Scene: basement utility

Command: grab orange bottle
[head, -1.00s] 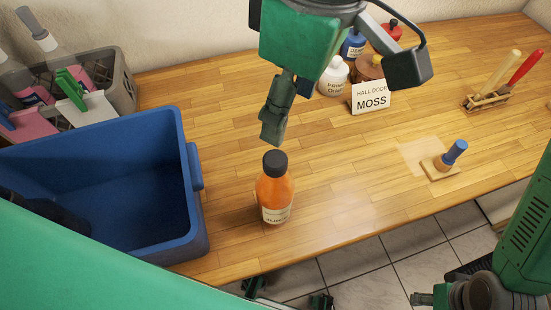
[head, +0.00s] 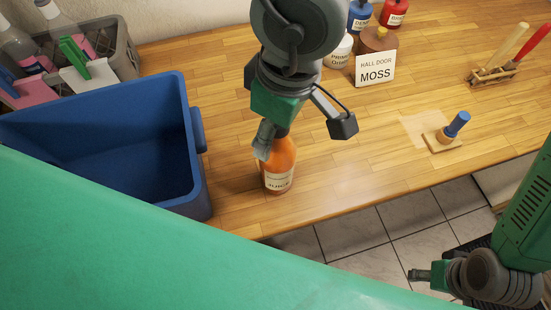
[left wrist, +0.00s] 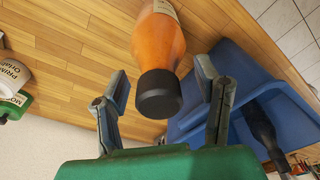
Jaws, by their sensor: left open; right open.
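The orange juice bottle (head: 281,168) with a dark cap stands upright on the wooden counter, right of the blue bin. My right gripper (head: 420,280) is low at the right, over the tiled floor, empty and away from the bottle.
The blue bin (head: 200,180) stands close left of the bottle. A grey crate (head: 125,50) with bottles is behind it. Paint bottles, a MOSS card (head: 375,68), a blue-topped peg on a block (head: 450,132) and a tool rack (head: 495,72) stand to the right.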

